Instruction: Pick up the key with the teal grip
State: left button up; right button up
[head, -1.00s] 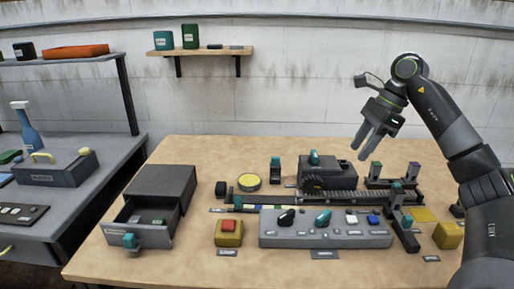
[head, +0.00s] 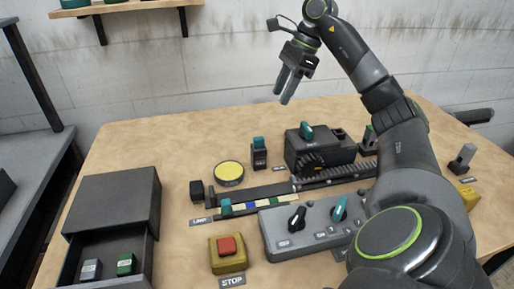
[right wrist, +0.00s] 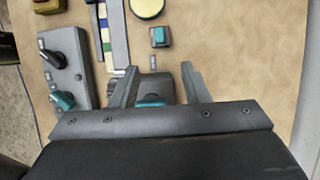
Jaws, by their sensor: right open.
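A small dark upright block with a teal top (head: 259,143), which looks like the key in its holder, stands on the table behind the rail, between the yellow disc and the gear housing. It also shows in the right wrist view (right wrist: 158,36). My right gripper (head: 283,97) is open and empty, above the back of the table, with its fingers pointing down. In the right wrist view its two fingers (right wrist: 159,68) are spread, with the teal-topped block beyond them and apart from them. My left gripper is out of view.
Other teal parts are a grip on the dark gear housing (head: 319,155), a panel knob (head: 340,207) and a rail block (head: 226,206). A yellow disc (head: 229,172), stop button (head: 226,245) and open drawer (head: 112,262) lie to the left. The back left tabletop is clear.

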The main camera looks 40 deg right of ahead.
jog(key=b, duration=0.3)
send_near(260, 138)
jog(key=shift+p+x, duration=0.85)
jog(key=shift+x, duration=3.75)
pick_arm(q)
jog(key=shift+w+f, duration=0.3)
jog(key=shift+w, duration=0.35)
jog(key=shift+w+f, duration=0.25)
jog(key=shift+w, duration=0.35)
pick_arm(e)
jog(key=shift+w+r, duration=0.1)
grip_shut()
